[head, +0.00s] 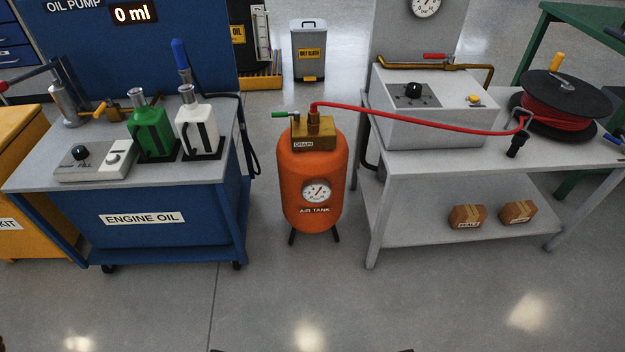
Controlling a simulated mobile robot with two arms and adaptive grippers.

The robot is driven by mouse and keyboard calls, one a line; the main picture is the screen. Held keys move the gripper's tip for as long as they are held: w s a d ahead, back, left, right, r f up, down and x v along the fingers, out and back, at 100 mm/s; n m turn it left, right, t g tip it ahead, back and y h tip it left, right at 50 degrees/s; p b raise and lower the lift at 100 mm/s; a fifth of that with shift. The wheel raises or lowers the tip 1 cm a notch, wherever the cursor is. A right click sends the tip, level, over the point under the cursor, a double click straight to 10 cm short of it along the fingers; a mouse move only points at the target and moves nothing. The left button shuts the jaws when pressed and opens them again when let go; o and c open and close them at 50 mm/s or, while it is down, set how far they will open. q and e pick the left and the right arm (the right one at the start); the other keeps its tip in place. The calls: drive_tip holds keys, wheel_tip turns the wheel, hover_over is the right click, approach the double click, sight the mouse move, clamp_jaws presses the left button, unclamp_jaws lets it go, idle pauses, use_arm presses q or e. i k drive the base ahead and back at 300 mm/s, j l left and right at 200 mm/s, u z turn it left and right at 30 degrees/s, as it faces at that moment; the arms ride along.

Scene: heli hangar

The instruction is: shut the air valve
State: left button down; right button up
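No part is labelled as the air valve. A brass pipe (470,66) runs along the back of the grey box on the right bench, with a red lever handle (434,56) lying about level along it. The orange air tank (312,165) stands on the floor between the benches, with a round gauge (317,191) on its front. On its brass top block (318,135), marked DRAIN, a small green handle (285,114) points left. Neither of my grippers can be made out in the head view.
A red hose (420,121) runs from the tank top across the right bench (410,162) to a black reel (565,98). The blue engine oil cart (150,222) stands left, holding green and white cans. A waste bin (309,50) stands behind. The front floor is clear.

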sight(451, 57)
drive_tip(key=i, duration=1.25)
drive_tip(key=l+z, duration=0.05)
drive_tip(key=l, duration=0.05)
